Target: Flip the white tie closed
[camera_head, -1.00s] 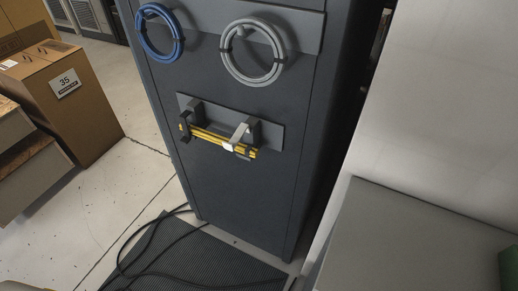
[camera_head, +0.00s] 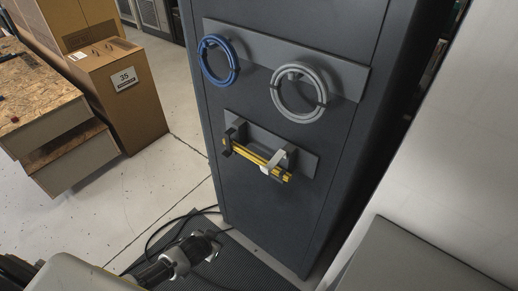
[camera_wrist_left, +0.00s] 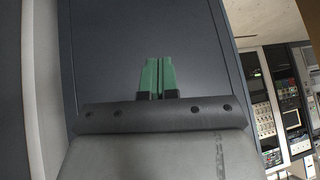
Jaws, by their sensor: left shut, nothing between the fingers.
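The white tie (camera_head: 274,162) is a pale strap with a white end at the right bracket of a small plate on the dark cabinet's front. It slants down and left across a bundle of yellow cables (camera_head: 250,156). I cannot tell how its end is fastened. A black tie (camera_head: 229,141) sits at the left bracket. My left gripper (camera_head: 216,243) is low in front of the cabinet, below and left of the tie and well apart from it. In the left wrist view its green fingers (camera_wrist_left: 158,76) are together and empty, pointing along the dark cabinet panel. My right gripper is out of view.
A blue cable coil (camera_head: 206,75) and a grey coil (camera_head: 276,96) hang above the yellow bundle. A black mat (camera_head: 240,270) with loose cables lies at the cabinet's foot. Cardboard boxes (camera_head: 133,105) stand at left; a grey surface (camera_head: 420,262) is at lower right.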

